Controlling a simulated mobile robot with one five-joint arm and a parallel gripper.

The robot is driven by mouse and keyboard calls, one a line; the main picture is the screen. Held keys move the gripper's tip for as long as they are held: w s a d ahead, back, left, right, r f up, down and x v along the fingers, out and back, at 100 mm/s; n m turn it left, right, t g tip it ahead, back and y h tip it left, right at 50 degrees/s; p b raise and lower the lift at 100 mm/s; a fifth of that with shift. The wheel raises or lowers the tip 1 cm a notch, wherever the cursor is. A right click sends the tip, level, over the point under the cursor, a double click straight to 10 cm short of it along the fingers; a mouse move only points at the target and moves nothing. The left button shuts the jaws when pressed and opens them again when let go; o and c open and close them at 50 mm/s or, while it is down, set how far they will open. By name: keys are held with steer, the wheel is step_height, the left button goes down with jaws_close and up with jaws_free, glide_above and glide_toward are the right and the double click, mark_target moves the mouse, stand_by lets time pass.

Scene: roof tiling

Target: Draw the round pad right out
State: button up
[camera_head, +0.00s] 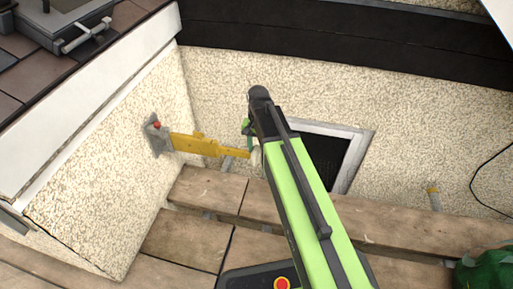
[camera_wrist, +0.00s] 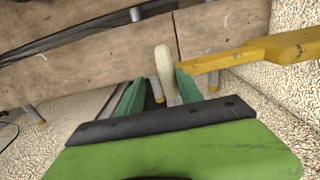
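The round pad (camera_wrist: 163,66) is off-white and shows nearly edge-on in the wrist view, at the free end of a yellow bar (camera_wrist: 262,52). In the head view the pad (camera_head: 256,156) is a small pale patch, mostly hidden by my arm. The yellow bar (camera_head: 203,145) runs there from a grey wall bracket (camera_head: 155,137) with a red part. My gripper (camera_wrist: 157,84) has its two green fingers apart. The pad appears between their tips, closer to the right finger; I cannot tell whether they touch. In the head view my gripper (camera_head: 250,140) is partly hidden.
Wooden planks (camera_head: 205,190) lie below, with gaps between them. A pale-framed dark opening (camera_head: 328,155) is in the rough wall behind my arm. A green bundle (camera_head: 487,272) sits at the lower right. A short pipe (camera_head: 434,198) stands by the wall.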

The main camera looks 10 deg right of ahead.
steer(key=shift+o, duration=0.5)
steer(key=shift+a, duration=0.3)
steer(key=shift+r, duration=0.1)
steer(key=shift+r+p, duration=0.25)
steer(key=shift+p, duration=0.1)
step_height(320, 180, up, 17)
steer(key=p, duration=1.6)
steer(key=shift+f+p, duration=0.15)
steer(key=shift+p, duration=0.2)
